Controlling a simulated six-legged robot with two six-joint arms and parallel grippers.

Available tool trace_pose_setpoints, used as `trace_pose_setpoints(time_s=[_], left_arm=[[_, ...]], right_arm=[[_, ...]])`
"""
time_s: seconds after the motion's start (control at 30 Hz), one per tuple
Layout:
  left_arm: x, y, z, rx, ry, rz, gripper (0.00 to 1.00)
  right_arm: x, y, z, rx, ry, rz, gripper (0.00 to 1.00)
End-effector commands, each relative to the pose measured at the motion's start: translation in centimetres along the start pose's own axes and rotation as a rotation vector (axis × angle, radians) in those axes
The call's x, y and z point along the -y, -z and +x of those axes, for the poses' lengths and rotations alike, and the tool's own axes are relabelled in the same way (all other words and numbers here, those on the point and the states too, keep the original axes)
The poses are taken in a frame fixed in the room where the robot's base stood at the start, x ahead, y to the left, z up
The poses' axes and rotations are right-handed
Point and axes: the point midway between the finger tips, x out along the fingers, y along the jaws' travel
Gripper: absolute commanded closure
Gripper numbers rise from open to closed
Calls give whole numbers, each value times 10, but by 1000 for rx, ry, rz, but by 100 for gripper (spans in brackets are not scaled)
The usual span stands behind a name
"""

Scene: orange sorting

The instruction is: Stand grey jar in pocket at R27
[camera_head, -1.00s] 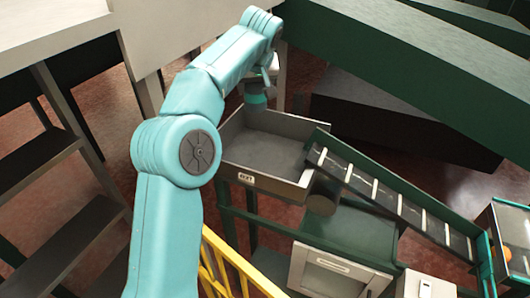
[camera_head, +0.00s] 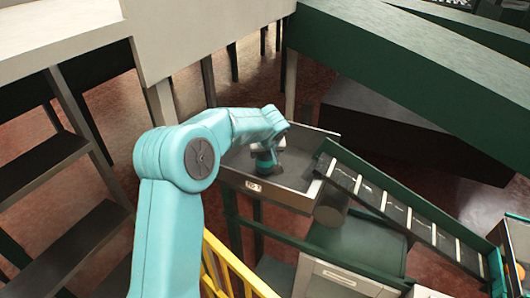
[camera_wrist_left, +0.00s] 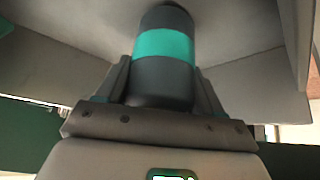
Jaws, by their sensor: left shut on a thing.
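A dark grey jar with a teal band (camera_wrist_left: 163,80) fills the middle of the left wrist view. My left gripper (camera_wrist_left: 162,92) is shut on it, with a finger on each side. In the head view the jar (camera_head: 267,164) shows small, below my left wrist and over the inside of a grey tray (camera_head: 297,199). I cannot tell whether its base touches the tray floor. No pocket marked R27 can be made out. My right gripper is not in view.
The tray has raised walls and a small label (camera_head: 254,186), too blurred to read. A ramp with white strips (camera_head: 395,212) slopes down right from it. Yellow rails (camera_head: 237,269) stand in front; dark steps (camera_head: 60,200) are at left.

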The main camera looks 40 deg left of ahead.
Motion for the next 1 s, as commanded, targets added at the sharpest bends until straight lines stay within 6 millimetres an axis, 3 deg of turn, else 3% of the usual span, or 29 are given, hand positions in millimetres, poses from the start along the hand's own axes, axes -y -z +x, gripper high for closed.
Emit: trace_pose_setpoints(time_s=[0.43,0.47,0.5,0.53,0.83,1.0], left_arm=[[0,-5,9,-2,-1,-1,71],[0,-4,8,-1,0,-1,23],[0,-4,8,0,0,-1,10],[0,-4,8,0,0,0,8],[0,-3,6,0,0,0,8],[-1,-4,-14,-4,-4,-1,8]], right_arm=[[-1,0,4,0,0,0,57],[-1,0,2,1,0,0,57],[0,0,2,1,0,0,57],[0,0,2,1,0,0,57],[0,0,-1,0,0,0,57],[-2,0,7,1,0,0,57]])
